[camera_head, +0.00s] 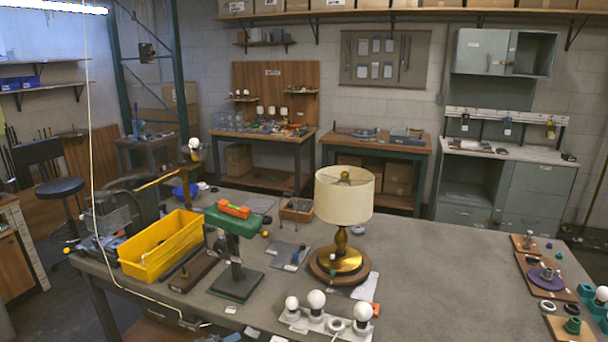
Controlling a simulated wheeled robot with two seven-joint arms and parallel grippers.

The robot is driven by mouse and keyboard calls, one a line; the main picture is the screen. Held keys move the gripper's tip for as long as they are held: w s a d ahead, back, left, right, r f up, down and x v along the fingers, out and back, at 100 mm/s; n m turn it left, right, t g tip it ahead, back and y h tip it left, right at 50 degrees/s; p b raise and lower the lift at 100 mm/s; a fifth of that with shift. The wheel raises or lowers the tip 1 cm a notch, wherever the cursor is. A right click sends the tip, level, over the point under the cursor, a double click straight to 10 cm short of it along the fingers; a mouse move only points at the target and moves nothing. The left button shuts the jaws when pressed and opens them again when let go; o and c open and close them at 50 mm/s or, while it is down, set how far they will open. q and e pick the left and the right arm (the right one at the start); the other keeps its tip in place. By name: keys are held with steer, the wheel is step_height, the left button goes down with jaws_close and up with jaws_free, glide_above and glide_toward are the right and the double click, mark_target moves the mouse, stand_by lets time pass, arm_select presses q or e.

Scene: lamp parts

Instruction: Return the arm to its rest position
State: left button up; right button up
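Neither of my arms nor my grippers shows in the head view. A table lamp (342,222) stands upright near the middle of the grey workbench. It has a cream drum shade (344,196) on top of a brass and dark stem, and it rests on a round wooden base (322,272). Nothing of mine touches it in this view.
A yellow bin (162,246) and a green-topped stand (236,220) with an orange piece (234,209) occupy the bench's left. A white board with bulbs (326,320) lies at the front. Lamp parts on wooden boards (537,276) sit at the right. The bench (440,265) right of the lamp is clear.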

arm_select(q)
steer(key=s+d+f+m+g+y, duration=0.1)
steer(key=s+f+m+g+y, duration=0.25)
steer(key=s, duration=1.45)
steer(key=s+f+m+g+y, duration=0.2)
steer(key=s+m+g, duration=0.2)
steer(key=s, duration=1.4)
step_height(320, 180, down, 28)
steer(key=w+d+g+b, duration=0.1)
steer(key=w+d, duration=0.1)
steer(key=s+f, duration=0.4)
steer(key=f, duration=0.7)
steer(key=s+f+b, duration=0.1)
steer(key=s+f, duration=0.3)
steer(key=f, duration=0.7)
steer(key=shift+s+f+g, duration=0.15)
steer(key=shift+f+g, duration=0.15)
steer(key=shift+g, duration=0.15)
arm_select(e)
steer(key=r, duration=0.1)
steer(key=w+a+r, duration=0.1)
steer(key=r, duration=0.1)
steer(key=w+r, duration=0.1)
steer(key=shift+w+a+r, duration=0.2)
steer(key=shift+a, duration=0.15)
arm_select(q)
steer(key=shift+a+h, duration=0.1)
steer(key=shift+h, duration=0.15)
